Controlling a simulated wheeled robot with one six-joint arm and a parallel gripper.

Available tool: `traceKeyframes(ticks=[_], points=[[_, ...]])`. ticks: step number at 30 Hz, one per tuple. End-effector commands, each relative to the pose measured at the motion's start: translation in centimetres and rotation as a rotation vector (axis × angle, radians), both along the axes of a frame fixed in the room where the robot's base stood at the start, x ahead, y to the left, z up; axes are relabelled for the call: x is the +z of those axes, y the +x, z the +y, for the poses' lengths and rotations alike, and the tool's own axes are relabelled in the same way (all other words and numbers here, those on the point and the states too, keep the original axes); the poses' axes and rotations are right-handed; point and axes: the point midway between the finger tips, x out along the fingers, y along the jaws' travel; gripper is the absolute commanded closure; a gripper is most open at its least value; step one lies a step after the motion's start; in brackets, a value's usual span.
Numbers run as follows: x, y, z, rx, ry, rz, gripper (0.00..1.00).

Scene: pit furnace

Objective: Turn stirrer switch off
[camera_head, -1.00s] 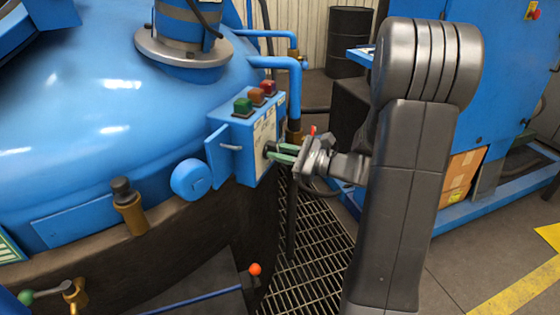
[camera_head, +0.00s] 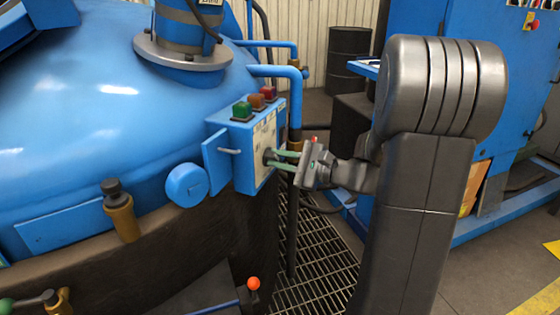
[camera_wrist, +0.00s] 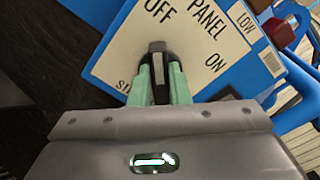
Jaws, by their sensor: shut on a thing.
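The stirrer switch is a black knob (camera_wrist: 156,66) on the pale panel face (camera_wrist: 112,62), with OFF and ON lettering beside it. In the wrist view its narrow handle points up the picture, toward OFF; ON lies to its right. My gripper (camera_wrist: 158,82) has its green fingers on either side of the handle and is shut on it. In the head view, my gripper (camera_head: 282,159) reaches from the right to the side of the blue switch box (camera_head: 234,160). The knob (camera_head: 268,157) is small there, partly covered by the fingers.
Green, orange and red buttons (camera_head: 257,101) sit on top of the box. A blue pipe (camera_head: 292,95) runs close behind my gripper. The blue furnace lid (camera_head: 90,110) is at left, and an orange-tipped lever (camera_head: 253,284) is below. Floor grating (camera_head: 310,265) lies under the arm.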

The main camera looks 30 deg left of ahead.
Motion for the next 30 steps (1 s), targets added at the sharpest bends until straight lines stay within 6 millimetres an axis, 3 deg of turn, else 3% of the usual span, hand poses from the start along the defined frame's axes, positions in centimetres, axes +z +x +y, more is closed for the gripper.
traceKeyframes(ticks=[6, 7, 10, 22, 30], points=[[0.0, 0.0, 0.0, 0.0, -0.001, -0.001, 1.0], [0.0, 0.0, 0.0, 0.0, -0.001, -0.001, 0.8], [0.0, 0.0, 0.0, 0.0, -0.001, -0.001, 0.62], [0.0, 0.1, -0.7, -0.001, -0.001, 0.0, 0.62], [0.1, 0.8, -5.4, -0.005, -0.001, 0.001, 0.62]])
